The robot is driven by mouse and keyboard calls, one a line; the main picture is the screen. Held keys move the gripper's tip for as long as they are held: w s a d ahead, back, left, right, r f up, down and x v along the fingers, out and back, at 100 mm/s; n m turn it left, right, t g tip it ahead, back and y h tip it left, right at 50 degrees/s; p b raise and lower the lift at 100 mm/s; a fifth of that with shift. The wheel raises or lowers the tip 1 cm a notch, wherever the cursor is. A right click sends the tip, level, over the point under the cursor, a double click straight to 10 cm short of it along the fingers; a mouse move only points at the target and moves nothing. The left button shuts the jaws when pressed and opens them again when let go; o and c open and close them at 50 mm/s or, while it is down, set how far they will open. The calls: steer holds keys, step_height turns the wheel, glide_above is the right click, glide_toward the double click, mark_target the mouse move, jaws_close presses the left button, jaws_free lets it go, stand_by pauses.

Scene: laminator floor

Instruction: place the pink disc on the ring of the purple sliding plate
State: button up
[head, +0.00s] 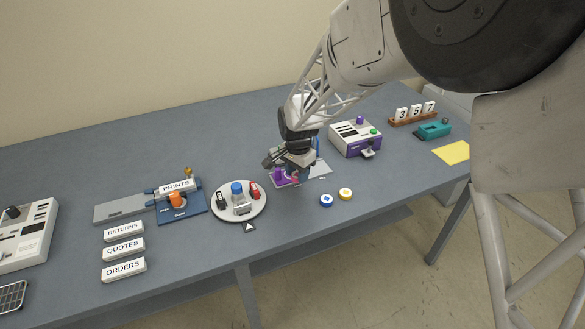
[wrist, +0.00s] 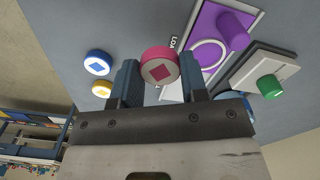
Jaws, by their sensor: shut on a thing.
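The pink disc (wrist: 160,66) has a white face with a red diamond. My gripper (wrist: 160,74) is shut on it, one finger on each side. The purple sliding plate (wrist: 208,70) shows right of the disc in the wrist view, with a white-outlined ring (wrist: 207,54) and a purple knob (wrist: 234,29) above it. The disc looks held above the bench, beside the ring in the picture; the exact height cannot be told. In the head view my gripper (head: 288,166) is over the purple plate (head: 281,177) and hides much of it.
A blue disc (head: 326,200) and a yellow disc (head: 346,194) lie at the bench front. A round white tray (head: 256,211) with small items stands left. A white and purple machine (head: 354,137) stands right. A green knob (wrist: 270,86) is beside the plate.

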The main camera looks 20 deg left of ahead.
steer(key=shift+w+a+f, duration=0.1)
steer(key=shift+w+a, duration=0.55)
steer(key=shift+w, duration=0.3)
steer(key=shift+w+a+f, duration=0.1)
steer(key=shift+w+a, duration=0.6)
steer(key=shift+w, duration=0.25)
steer(key=shift+w+a+f, duration=0.1)
steer(key=shift+w+a, duration=0.55)
steer(key=shift+w, duration=0.3)
steer(key=shift+f, duration=0.1)
steer(key=shift+f, duration=1.65)
steer(key=shift+f, duration=0.45)
